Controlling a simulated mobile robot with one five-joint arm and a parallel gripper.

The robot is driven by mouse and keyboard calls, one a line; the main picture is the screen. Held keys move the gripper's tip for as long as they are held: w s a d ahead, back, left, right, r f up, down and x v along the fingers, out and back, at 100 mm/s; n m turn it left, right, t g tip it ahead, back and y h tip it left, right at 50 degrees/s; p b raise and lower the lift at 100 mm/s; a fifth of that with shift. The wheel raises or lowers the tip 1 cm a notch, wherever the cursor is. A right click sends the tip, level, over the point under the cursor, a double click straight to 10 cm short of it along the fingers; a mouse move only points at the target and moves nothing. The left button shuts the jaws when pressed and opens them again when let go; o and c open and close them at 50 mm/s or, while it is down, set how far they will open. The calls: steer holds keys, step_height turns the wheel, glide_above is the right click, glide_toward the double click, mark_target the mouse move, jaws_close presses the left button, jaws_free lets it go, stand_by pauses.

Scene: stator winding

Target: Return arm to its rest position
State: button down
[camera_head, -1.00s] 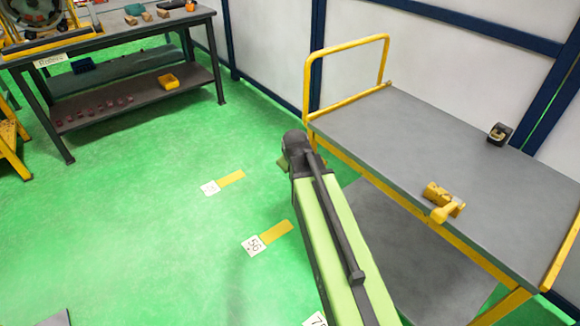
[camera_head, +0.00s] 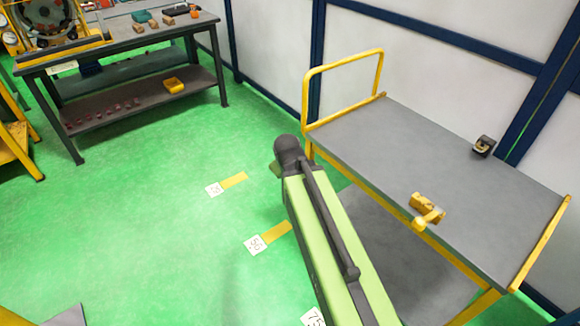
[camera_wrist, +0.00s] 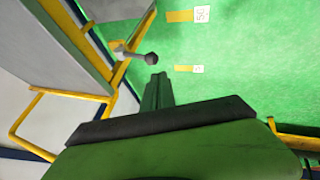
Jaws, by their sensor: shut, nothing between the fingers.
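My arm, light green and black, reaches up from the lower edge of the head view, beside the cart's left edge. My gripper (camera_wrist: 157,92) shows in the wrist view as green fingers close together, shut with nothing held. They point over the green floor beside the cart, apart from any object. In the head view the gripper is mostly hidden behind the black arm joint; only a small green part shows.
A grey cart (camera_head: 370,150) with yellow rails stands close on the right. It carries a yellow tool (camera_head: 428,208) and a small black device (camera_head: 484,146). A dark workbench (camera_head: 130,45) stands at the upper left. Green floor (camera_head: 140,230) between them is open, with numbered markers.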

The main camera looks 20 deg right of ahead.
steer(key=shift+r, duration=0.1)
steer(key=s+a+m+g+y+p, duration=0.1)
steer(key=s+a+m+g+p, duration=0.1)
steer(key=s, duration=0.4)
steer(key=s+a+r+m+g+p, duration=0.1)
steer(key=s+a+m+g+p, duration=0.1)
steer(key=s, duration=0.5)
steer(key=shift+a+r+m+g+y+p, duration=0.25)
steer(key=shift+a+m+g+y+p, duration=0.15)
steer(key=shift+a+g+p, duration=0.45)
steer(key=shift+g, duration=0.25)
